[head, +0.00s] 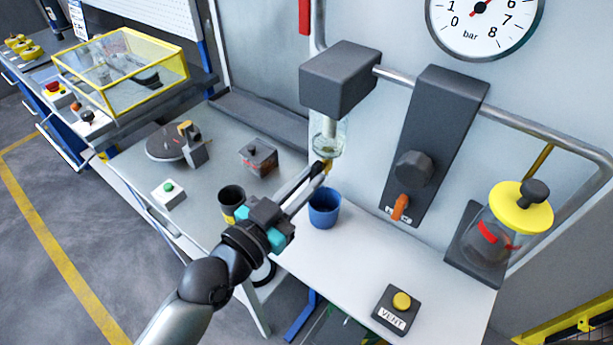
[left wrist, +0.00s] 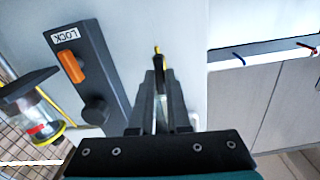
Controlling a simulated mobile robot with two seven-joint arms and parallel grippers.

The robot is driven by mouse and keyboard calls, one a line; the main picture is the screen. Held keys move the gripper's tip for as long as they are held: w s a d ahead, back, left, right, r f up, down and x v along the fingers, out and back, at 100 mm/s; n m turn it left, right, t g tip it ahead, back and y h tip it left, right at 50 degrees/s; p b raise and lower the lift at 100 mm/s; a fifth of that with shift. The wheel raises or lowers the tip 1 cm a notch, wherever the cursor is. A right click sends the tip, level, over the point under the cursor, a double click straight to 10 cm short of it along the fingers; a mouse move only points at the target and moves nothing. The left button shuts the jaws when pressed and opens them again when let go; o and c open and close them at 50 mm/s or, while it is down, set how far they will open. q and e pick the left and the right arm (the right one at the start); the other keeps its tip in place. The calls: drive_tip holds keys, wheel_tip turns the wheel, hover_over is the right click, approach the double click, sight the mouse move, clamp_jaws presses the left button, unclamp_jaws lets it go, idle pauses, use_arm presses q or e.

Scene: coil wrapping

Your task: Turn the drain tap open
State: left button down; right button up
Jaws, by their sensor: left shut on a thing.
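The drain tap (head: 328,164) is a small yellow piece under the clear bowl (head: 327,135) of a dark grey filter block on the wall pipe. My left gripper (head: 320,172) reaches up to it from below left, its fingertips at the tap. In the left wrist view the fingers (left wrist: 158,78) are close together, with the tap's yellow and dark end (left wrist: 157,50) showing just past their tips. The fingers are shut on the tap and hide part of it, so its exact turn angle is hard to tell. My right gripper is not in view.
A blue cup (head: 324,210) stands on the bench below the tap, with a dark cup (head: 231,199) to its left. A grey panel (head: 436,135) with a knob and orange lever is to the right. A VENT button box (head: 396,309) sits at the front.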

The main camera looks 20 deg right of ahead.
use_arm(q)
drive_tip(key=shift+n, duration=0.6)
drive_tip(key=c, duration=0.9)
unclamp_jaws()
drive_tip(key=shift+s+a, duration=0.1)
drive_tip(key=shift+b+v, duration=1)
drive_tip(key=shift+v, duration=6.5)
